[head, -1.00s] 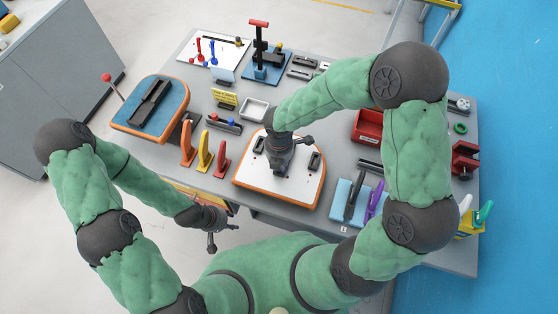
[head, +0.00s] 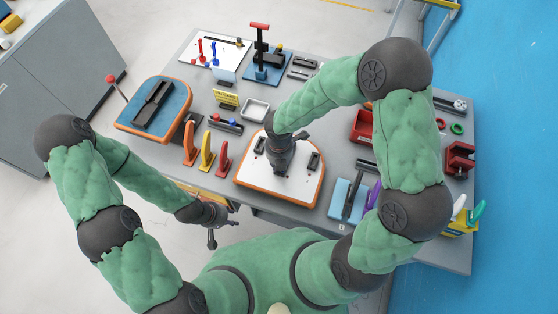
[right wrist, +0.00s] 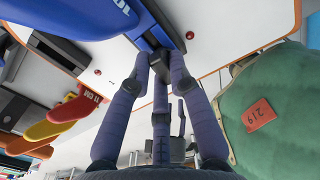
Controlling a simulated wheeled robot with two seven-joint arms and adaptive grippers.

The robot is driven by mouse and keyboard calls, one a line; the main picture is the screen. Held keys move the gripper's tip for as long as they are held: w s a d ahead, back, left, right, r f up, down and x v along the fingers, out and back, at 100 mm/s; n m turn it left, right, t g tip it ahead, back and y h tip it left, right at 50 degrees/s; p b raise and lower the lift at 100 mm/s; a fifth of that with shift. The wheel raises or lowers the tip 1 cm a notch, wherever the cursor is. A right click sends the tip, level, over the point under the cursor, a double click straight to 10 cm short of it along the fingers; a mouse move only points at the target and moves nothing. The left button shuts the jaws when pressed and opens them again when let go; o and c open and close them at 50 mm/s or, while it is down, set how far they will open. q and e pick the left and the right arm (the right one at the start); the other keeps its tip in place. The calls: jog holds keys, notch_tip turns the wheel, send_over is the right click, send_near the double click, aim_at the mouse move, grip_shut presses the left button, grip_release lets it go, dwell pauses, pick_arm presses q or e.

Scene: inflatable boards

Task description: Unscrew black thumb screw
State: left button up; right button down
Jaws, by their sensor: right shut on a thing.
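My right gripper (head: 280,168) points down over the white board with the orange edge (head: 306,192) in the head view. In the right wrist view its fingers (right wrist: 158,75) are closed around a small dark piece (right wrist: 159,68), which looks like the black thumb screw. The piece sits at the end of a blue and black fixture (right wrist: 158,35) on the board. The fingers hide most of it, and the head view does not show it. My left gripper (head: 218,229) hangs in front of the table with its fingers spread, empty.
Red, yellow and orange upright handles (head: 206,150) stand just left of the board. A blue board with a black fixture (head: 153,103) is at the left. A red bin (head: 362,126) and a light blue tray (head: 346,203) are on the right. A white tray (head: 256,108) lies behind.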

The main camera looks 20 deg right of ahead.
jog(key=shift+f, duration=0.1)
dwell(0.3)
jog(key=shift+s+n+p, duration=0.15)
jog(key=shift+n+p, duration=1.15)
jog(key=shift+n, duration=0.1)
jog(key=shift+n+p, duration=0.3)
jog(key=shift+n, duration=0.1)
jog(key=shift+s+n+p, duration=0.1)
jog(key=shift+n+p, duration=0.95)
jog(key=shift+n, duration=0.15)
jog(key=shift+n+p, duration=0.35)
jog(key=shift+n, duration=0.15)
